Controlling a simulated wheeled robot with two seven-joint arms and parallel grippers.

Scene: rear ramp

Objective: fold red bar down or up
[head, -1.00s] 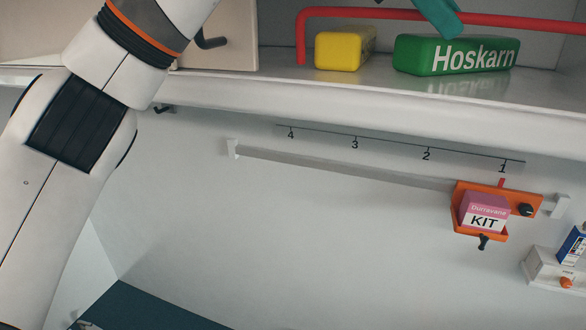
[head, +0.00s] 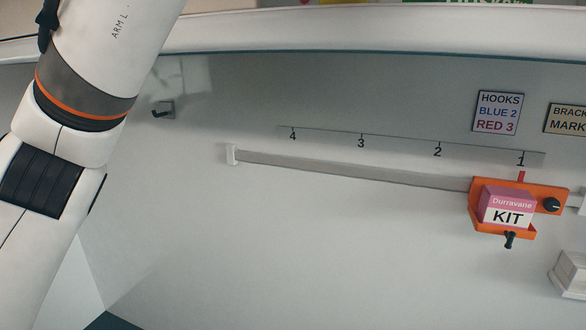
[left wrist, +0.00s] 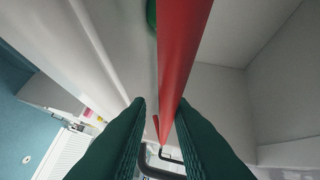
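The red bar (left wrist: 182,55) shows in the left wrist view. It runs from the top edge down to the middle and narrows between the two teal fingers of my left gripper (left wrist: 163,105). The fingers stand on either side of the bar, with a gap visible on the left side, so the gripper looks open. In the head view my left arm crosses the upper left, but its gripper is out of frame. Most of the bar is also out of that view. My right gripper is in neither view.
A pale ledge (head: 330,35) crosses the top of the head view. Below it are a wall hook (head: 163,110), a numbered rail (head: 350,167), an orange carrier (head: 550,190) with a pink kit box (head: 508,205), and a hooks sign (head: 498,112). A dark bracket (left wrist: 155,170) lies near the fingers.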

